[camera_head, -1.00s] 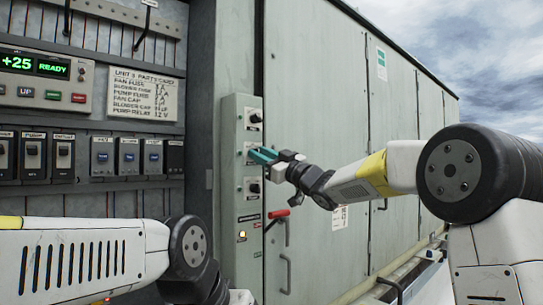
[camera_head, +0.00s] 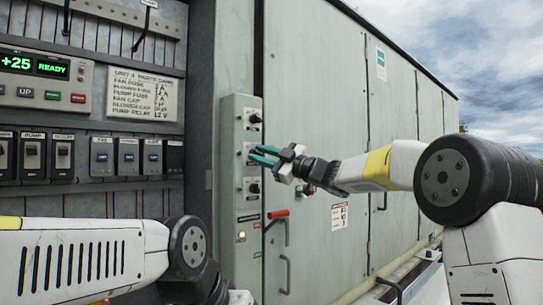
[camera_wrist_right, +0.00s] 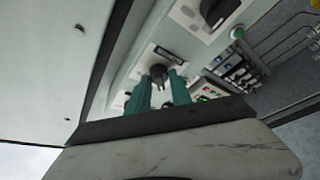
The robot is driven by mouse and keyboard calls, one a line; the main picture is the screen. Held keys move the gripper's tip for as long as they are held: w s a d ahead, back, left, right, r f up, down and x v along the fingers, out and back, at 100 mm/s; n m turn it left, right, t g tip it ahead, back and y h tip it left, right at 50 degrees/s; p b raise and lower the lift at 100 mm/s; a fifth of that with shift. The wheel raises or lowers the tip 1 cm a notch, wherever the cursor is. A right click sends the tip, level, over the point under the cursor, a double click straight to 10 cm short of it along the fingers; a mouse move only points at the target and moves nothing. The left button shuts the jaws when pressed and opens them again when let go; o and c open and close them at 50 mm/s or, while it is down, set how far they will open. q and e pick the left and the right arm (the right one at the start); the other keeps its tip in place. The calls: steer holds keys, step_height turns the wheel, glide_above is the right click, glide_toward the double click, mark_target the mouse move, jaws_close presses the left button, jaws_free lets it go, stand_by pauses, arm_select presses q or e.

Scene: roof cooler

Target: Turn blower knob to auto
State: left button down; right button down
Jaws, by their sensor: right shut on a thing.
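A narrow pale green control panel (camera_head: 229,225) stands upright at the cabinet's edge, with three black knobs in a column. The top knob (camera_head: 255,118) and bottom knob (camera_head: 254,188) are clear of my gripper. My right gripper (camera_head: 254,155) has its teal fingers at the middle knob (camera_head: 249,147), which they partly cover. In the right wrist view the fingers (camera_wrist_right: 161,90) lie on either side of a black knob (camera_wrist_right: 159,74), shut on it. The knob labels are too small to read. My left arm enters at lower left; its gripper is out of view.
Breakers and a green-lit display (camera_head: 36,66) fill the open bay at left. Large cabinet doors (camera_head: 315,110) extend to the right.

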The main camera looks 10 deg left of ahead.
steer(key=c, duration=1.2)
jaws_free()
steer(key=shift+o, duration=0.2)
steer(key=shift+d, duration=0.1)
steer(key=v, duration=0.7)
steer(key=shift+s+d+f, duration=0.2)
steer(key=shift+d, duration=0.05)
